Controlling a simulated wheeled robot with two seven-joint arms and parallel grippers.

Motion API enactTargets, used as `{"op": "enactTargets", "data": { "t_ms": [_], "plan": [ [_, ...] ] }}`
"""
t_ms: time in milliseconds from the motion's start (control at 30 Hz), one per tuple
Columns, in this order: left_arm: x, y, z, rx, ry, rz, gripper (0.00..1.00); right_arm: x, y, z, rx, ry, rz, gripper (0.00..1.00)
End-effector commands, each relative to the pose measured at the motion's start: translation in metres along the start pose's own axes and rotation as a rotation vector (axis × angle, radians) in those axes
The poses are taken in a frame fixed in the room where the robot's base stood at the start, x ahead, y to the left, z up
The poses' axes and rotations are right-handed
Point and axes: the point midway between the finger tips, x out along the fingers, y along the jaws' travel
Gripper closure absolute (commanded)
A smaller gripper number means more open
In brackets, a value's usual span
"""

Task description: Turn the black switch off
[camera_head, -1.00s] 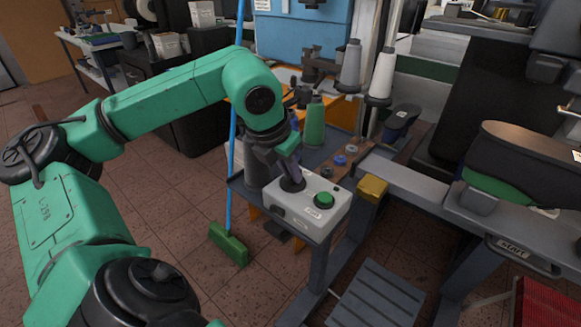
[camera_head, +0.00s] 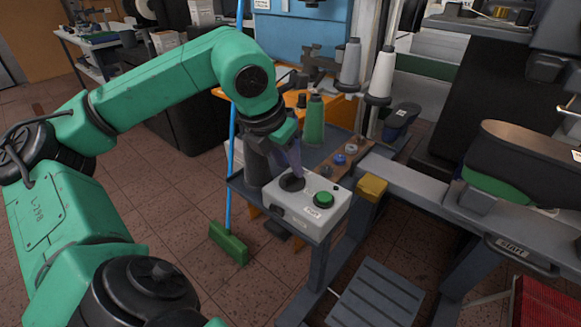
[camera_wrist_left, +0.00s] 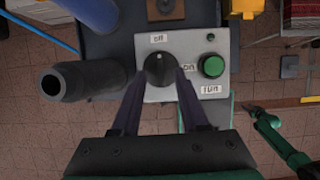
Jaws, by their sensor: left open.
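The black switch (camera_head: 291,183) is a round knob on the left of a light grey control box (camera_head: 300,214). In the left wrist view the black switch (camera_wrist_left: 160,69) has its white mark pointing up at the "off" label (camera_wrist_left: 158,38); an "on" label (camera_wrist_left: 189,69) is at its right. My left gripper (camera_head: 297,172) is open just above the switch, pointing down. In the wrist view the purple fingers of the left gripper (camera_wrist_left: 161,80) appear either side of the knob; I cannot tell whether they touch it.
A green button (camera_head: 324,199) sits right of the switch on the same box. A dark post (camera_wrist_left: 80,82) stands close left of the box. Thread cones, including a green one (camera_head: 314,122), stand behind.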

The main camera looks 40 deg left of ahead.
Motion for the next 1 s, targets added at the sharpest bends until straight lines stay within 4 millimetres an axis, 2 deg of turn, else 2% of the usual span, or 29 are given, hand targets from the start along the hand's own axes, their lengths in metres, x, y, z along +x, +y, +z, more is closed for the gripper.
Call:
{"op": "enactTargets", "data": {
  "t_ms": [33, 200, 300, 400, 533, 1000],
  "plan": [
    [-0.016, 0.001, 0.002, -0.001, -0.005, 0.002, 0.56, -0.004, 0.0, 0.0, 0.0, 0.0, 0.0, 0.5],
    [-0.07, 0.001, 0.002, 0.0, -0.004, 0.003, 0.56, -0.016, 0.001, -0.001, 0.0, 0.0, 0.001, 0.5],
    [-0.095, 0.001, 0.002, -0.001, -0.003, 0.004, 0.56, -0.021, 0.001, -0.002, -0.001, 0.0, 0.001, 0.5],
    [-0.111, 0.001, 0.001, -0.002, -0.002, 0.003, 0.56, -0.024, 0.001, -0.002, -0.001, 0.0, 0.001, 0.5],
    [-0.118, 0.0, 0.001, -0.001, -0.002, 0.001, 0.56, -0.024, 0.001, -0.002, -0.001, 0.0, 0.001, 0.5],
    [-0.117, 0.0, 0.0, 0.0, -0.002, 0.0, 0.56, -0.023, 0.001, -0.002, -0.001, 0.0, 0.001, 0.5]
  ]
}}
